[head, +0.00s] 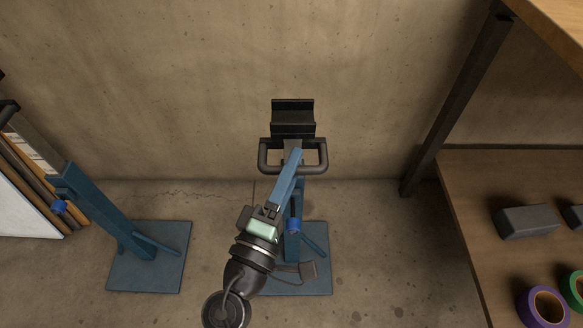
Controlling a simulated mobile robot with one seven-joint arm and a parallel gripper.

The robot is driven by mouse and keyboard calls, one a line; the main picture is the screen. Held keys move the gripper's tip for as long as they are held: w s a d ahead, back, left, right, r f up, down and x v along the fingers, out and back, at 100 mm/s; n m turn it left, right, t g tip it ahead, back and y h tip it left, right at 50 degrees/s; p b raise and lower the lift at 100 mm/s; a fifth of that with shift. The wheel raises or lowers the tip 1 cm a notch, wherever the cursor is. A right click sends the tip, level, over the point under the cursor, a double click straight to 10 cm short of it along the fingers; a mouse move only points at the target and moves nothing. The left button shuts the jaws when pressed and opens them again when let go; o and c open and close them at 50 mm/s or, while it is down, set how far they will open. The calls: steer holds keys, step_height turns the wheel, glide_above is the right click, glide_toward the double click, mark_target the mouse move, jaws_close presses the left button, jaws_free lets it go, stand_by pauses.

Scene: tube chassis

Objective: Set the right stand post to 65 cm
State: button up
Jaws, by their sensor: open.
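The right stand has a dark V-shaped cradle (292,119) on top and a black looped handle (322,156) below it. Its blue sleeve (292,247) rises from a blue base plate (317,283), with a blue knob (293,225) on its front. My gripper is open in front of the stand, to the left of the knob. I cannot tell whether it touches the bar. The gripper and wrist hide part of the sleeve and base. No post scale is readable.
A similar left stand (100,215) with a blue knob (58,207) stands on its own base. A wooden workbench (470,190) at right holds grey blocks (526,220) and tape rolls (545,306). A concrete wall is close behind; floor between the stands is clear.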

steer(key=p+v, duration=0.2)
steer(key=v, duration=1.1)
steer(key=shift+d, duration=0.1)
